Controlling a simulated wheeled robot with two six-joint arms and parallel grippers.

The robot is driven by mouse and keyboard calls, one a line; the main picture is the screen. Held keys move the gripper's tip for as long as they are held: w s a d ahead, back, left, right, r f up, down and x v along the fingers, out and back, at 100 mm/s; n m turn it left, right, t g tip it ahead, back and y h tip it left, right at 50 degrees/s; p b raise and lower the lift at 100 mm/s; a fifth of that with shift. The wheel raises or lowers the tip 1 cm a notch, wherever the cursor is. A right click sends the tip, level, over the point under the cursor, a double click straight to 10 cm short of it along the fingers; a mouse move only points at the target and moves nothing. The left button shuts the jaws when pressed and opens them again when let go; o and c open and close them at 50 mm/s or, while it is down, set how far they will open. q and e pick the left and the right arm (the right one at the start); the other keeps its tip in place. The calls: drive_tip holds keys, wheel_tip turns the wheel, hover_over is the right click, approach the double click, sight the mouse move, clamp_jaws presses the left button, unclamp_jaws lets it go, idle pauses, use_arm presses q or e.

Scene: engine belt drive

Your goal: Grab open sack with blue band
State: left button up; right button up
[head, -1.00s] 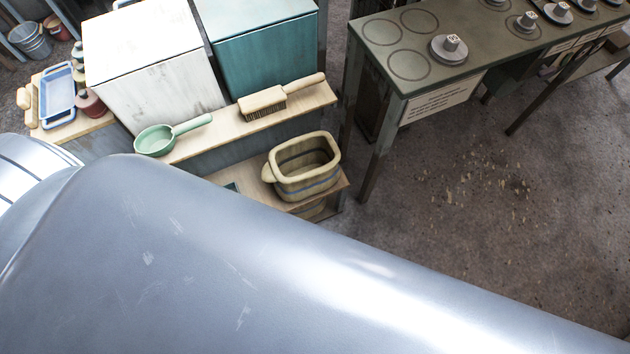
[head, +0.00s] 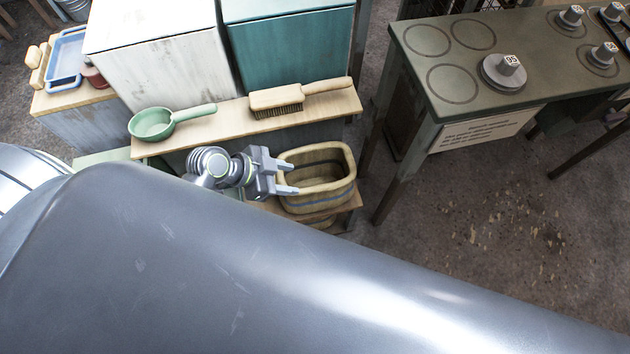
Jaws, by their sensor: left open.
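The open sack with the blue band (head: 318,199) stands upright on a low wooden shelf. It is beige with a rolled rim and a dark inside, and a blue band runs around it. My left gripper (head: 291,178) is open at the sack's left side, with its fingers pointing right at the rim. I cannot tell whether the fingers touch the sack or straddle its wall. My right gripper is not in view.
A wooden brush (head: 299,97) and a green ladle (head: 152,124) lie on the upper shelf (head: 222,119) behind the sack. A green table (head: 456,98) with grey weights stands at right. My large arm link covers the foreground.

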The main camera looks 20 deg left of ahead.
sight(321, 187)
use_arm(q)
drive_tip(key=b+x, duration=0.1)
drive_tip(key=x, duration=0.7)
drive_tip(key=shift+w+d+f, duration=0.1)
drive_tip(key=shift+d+f, duration=0.05)
drive_tip(key=shift+s+b+x, duration=0.2)
drive_tip(key=shift+b+x, duration=0.4)
drive_tip(key=shift+x, duration=2.4)
drive_tip(key=shift+f, duration=0.15)
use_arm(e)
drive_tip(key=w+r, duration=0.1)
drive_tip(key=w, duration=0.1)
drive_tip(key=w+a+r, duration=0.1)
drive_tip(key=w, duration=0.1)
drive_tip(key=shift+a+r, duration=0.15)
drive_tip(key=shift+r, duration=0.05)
use_arm(q)
clamp_jaws()
